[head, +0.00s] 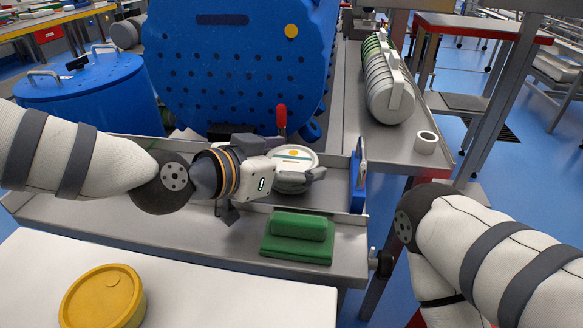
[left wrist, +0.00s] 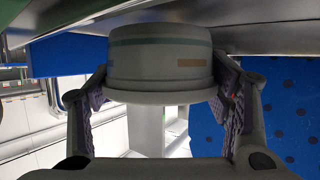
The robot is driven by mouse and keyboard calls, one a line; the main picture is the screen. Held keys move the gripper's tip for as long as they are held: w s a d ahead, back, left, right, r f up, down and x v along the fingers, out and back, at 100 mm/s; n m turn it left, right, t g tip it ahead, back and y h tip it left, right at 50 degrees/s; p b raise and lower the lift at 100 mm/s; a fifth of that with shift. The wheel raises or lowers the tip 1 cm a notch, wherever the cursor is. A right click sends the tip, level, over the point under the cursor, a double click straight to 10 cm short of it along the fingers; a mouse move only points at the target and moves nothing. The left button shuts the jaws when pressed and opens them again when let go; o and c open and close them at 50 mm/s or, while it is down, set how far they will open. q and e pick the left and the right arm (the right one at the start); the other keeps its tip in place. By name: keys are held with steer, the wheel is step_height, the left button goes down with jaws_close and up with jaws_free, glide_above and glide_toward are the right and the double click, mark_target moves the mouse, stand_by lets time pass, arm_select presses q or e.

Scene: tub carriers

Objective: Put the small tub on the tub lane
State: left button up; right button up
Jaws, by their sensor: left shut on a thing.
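The small tub (head: 297,156) is round and pale, with a yellow dot on its lid. My left gripper (head: 294,175) is shut on it, with a finger along its near side. In the left wrist view the tub (left wrist: 160,62) sits between both fingers and shows a teal band and a tan label. It is over a grey metal tray with raised rims (head: 165,235), which looks like the tub lane. I cannot tell whether the tub touches the tray. My right gripper is out of view; only my right arm shows.
A green block (head: 298,236) lies on the tray just in front of the tub. A blue upright panel (head: 357,180) stands to its right. A large blue perforated drum (head: 235,70) stands behind. A yellow tub (head: 102,297) is on the white table (head: 215,300) in front.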

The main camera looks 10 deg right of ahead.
arm_select(q)
steer(key=shift+f, duration=0.55)
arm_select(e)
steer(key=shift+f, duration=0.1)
arm_select(q)
steer(key=shift+f, duration=0.1)
steer(key=shift+f, duration=0.15)
steer(key=o, duration=1.3)
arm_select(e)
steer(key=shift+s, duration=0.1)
arm_select(q)
steer(key=shift+r, duration=0.4)
steer(key=p+v, duration=0.1)
steer(key=v, duration=1)
steer(key=shift+s+a, duration=0.15)
steer(key=shift+a, duration=0.05)
steer(key=shift+s+a, duration=0.15)
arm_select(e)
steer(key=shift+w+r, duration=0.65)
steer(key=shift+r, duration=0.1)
